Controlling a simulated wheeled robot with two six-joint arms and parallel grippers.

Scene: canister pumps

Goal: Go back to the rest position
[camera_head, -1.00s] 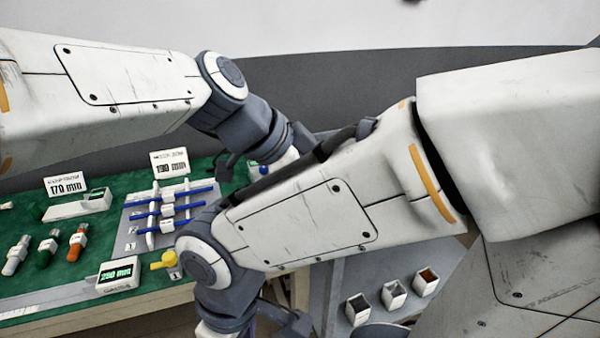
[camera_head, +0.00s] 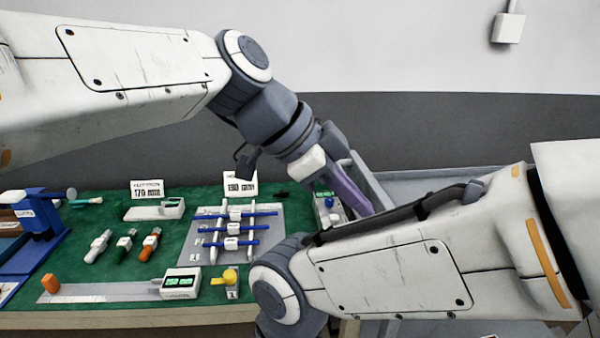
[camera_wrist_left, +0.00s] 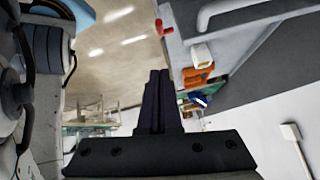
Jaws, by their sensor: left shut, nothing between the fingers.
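My left arm comes in from the left in the head view, and its gripper (camera_head: 346,192) hangs past the right end of the green-topped bench (camera_head: 100,230). Its purple-grey fingers are together and empty. The closed fingers also show in the left wrist view (camera_wrist_left: 157,100), with nothing between them. My right arm crosses the lower right of the head view in front of the bench. Its gripper is outside the picture.
A box with a blue button (camera_head: 328,205) is near the left gripper.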

